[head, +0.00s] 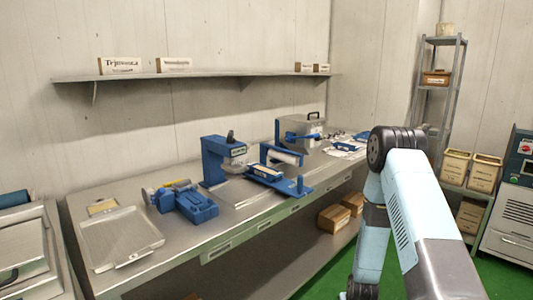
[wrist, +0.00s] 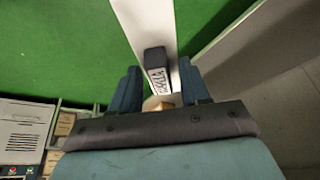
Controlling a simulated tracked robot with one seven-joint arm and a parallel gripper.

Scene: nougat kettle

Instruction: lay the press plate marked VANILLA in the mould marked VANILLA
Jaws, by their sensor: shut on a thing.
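My gripper (wrist: 160,84) shows in the wrist view with its two dark blue-grey fingers closed on a small dark block with a white label (wrist: 157,76). The label's letters are tilted and only partly readable; they seem to end in "LLA", which fits the VANILLA press plate. A small tan piece shows just below the block, between the fingers. The rest of the held thing is hidden or cannot be told from the pale strip behind it. In the head view my gripper is out of sight behind or below my arm. I cannot make out a mould marked VANILLA in either view.
A long steel bench (head: 226,232) carries a shallow metal tray (head: 121,238), a blue device (head: 187,203), a blue press (head: 215,160) and a grey machine (head: 300,135). Cartons (head: 334,218) lie below. Bins (head: 456,165) stand right. Green floor (wrist: 60,45) lies beneath my gripper.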

